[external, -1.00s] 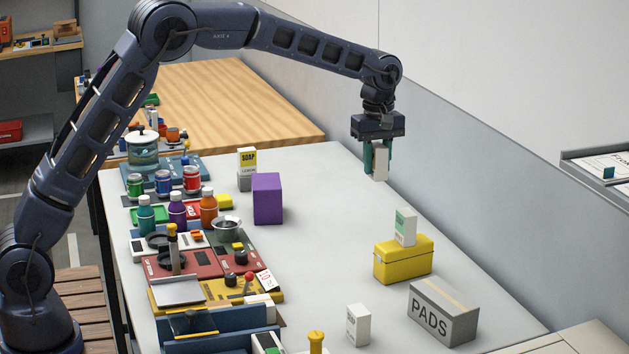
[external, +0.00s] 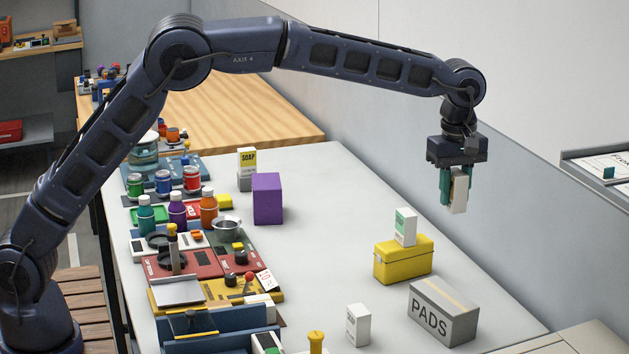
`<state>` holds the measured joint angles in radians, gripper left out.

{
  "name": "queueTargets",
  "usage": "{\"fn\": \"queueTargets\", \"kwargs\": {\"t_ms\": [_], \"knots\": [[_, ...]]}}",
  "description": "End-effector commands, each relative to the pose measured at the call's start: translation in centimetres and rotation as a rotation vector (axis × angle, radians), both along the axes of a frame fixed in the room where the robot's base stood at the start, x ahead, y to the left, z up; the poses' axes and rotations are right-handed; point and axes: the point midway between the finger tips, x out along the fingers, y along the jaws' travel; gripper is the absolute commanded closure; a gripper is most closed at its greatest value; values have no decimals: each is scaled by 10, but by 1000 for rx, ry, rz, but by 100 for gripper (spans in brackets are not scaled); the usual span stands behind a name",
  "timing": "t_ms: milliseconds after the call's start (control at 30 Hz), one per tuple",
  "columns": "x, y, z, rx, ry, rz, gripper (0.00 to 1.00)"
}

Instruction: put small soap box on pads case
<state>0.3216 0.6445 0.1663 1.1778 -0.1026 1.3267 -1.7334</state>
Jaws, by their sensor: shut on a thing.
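My gripper (external: 455,195) is shut on a small white box (external: 460,192) and holds it upright in the air, behind and above the pads case. The print on this box is too small to read. The pads case (external: 443,312) is a grey box marked PADS, at the front right of the white table. Its top looks bare, with a yellowish stripe along it. A box marked SOAP (external: 247,168) stands at the back of the table, left of a purple block.
A yellow case (external: 402,260) with a white-and-green box (external: 405,227) on top stands behind the pads case. Another white box (external: 358,325) stands to its left. A purple block (external: 267,199) is farther back. Jars, bottles and devices crowd the left side. The table's middle is clear.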

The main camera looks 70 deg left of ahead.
Motion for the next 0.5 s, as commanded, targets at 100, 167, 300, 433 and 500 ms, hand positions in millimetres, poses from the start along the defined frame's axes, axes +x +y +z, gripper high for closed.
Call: {"fn": "queueTargets", "kwargs": {"t_ms": [100, 167, 300, 433, 500], "knots": [[-1, 1, -25, 1, 4, 1, 96], [0, 1, -39, 1, 5, 1, 96], [0, 1, -69, 1, 2, 1, 96], [0, 1, -98, 1, 4, 1, 96], [0, 1, -112, 0, 3, 0, 96]]}}
